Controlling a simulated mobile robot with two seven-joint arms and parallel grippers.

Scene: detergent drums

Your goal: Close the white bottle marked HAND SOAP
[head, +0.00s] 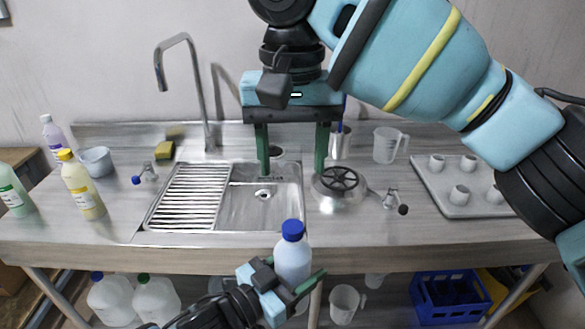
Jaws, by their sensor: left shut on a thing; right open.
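A white bottle (292,262) stands upright in my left gripper (292,288), in front of the counter's front edge. The gripper is shut around its body. A blue cap (293,230) sits on the bottle's top; I cannot tell whether it is tight. No HAND SOAP marking is readable on the side I see. My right gripper (292,170) points down with its two green fingers wide apart. It is empty and shows above the bottle in the picture, over the sink area.
A sink (290,212) with a ribbed drainer and tall tap (197,90) is set in the counter. A round metal device (340,186), a jug (388,145) and a tray of cups (468,210) stand right. A yellow bottle (82,188) and other bottles stand left. Jugs and a blue crate (450,298) are below.

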